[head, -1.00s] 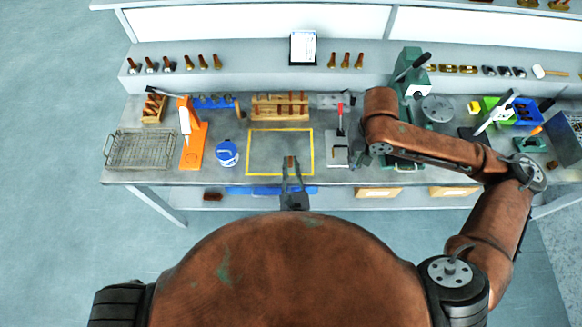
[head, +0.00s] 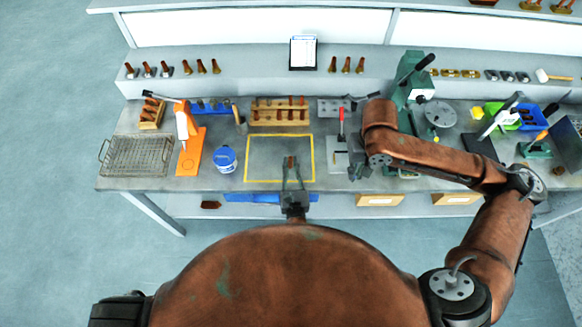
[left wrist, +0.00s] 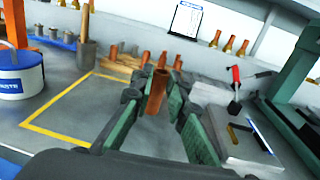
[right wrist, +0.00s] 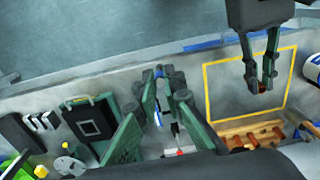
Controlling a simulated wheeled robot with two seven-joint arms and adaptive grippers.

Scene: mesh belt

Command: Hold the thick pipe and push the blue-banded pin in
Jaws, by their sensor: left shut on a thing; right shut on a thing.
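The thick pipe (head: 291,161) is a copper-brown tube, held upright with its open end up over the yellow-outlined square. My left gripper (head: 291,173) is shut on it. The left wrist view shows the pipe (left wrist: 158,92) between the green finger pads. My right gripper (head: 358,168) is right of the square, near the grey block, apart from the pipe. In the right wrist view its fingers (right wrist: 164,84) close on a thin thing with a blue part, the blue-banded pin (right wrist: 157,117), mostly hidden by the fingers. The left gripper (right wrist: 262,84) with the pipe shows there too.
A grey block (head: 337,160) with a red-handled clamp (head: 341,122) stands right of the square. A blue-white tub (head: 225,158) and an orange stand (head: 190,160) are to the left. A wooden rack (head: 280,121) with brown pieces stands behind. Much of the yellow-outlined square is clear.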

